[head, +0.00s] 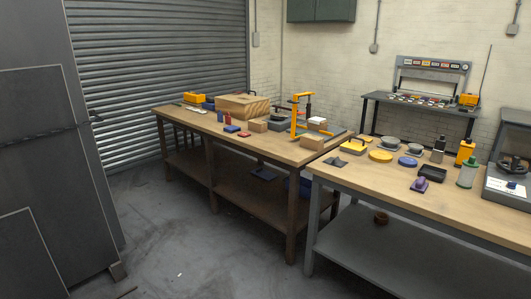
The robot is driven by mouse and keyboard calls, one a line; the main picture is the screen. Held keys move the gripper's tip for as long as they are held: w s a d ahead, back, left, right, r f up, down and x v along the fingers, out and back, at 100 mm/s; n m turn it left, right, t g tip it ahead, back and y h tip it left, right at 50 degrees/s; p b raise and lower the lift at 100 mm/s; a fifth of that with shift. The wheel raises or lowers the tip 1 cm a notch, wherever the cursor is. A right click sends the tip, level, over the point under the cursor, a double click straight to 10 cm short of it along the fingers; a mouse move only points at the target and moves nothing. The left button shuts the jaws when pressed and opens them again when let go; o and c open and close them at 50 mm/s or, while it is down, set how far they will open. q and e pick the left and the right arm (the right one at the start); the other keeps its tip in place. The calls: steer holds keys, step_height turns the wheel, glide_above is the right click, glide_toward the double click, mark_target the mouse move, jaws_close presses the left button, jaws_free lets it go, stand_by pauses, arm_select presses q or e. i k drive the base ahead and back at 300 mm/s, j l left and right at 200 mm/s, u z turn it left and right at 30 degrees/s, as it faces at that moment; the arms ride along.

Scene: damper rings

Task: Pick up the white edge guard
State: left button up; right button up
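Neither of my grippers is in view. I cannot pick out the white edge guard for certain at this distance. A small white item (317,121) lies near the yellow clamp frame (297,118) on the wooden bench (262,143). A flat whitish piece (195,110) lies near that bench's left end. Either could be the guard; both are too small to tell.
The wooden bench also holds a large cardboard box (242,106) and small blocks. A grey-legged bench (400,187) at right carries a yellow disc (380,156), a purple item (419,185) and a green-topped bottle (467,174). A grey cabinet (45,130) stands left. Floor (190,240) between is clear.

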mark_target(314, 121)
steer(key=i+l, duration=0.55)
steer(key=i+l+z, duration=0.1)
steer(key=i+l, duration=0.45)
steer(key=i, duration=0.25)
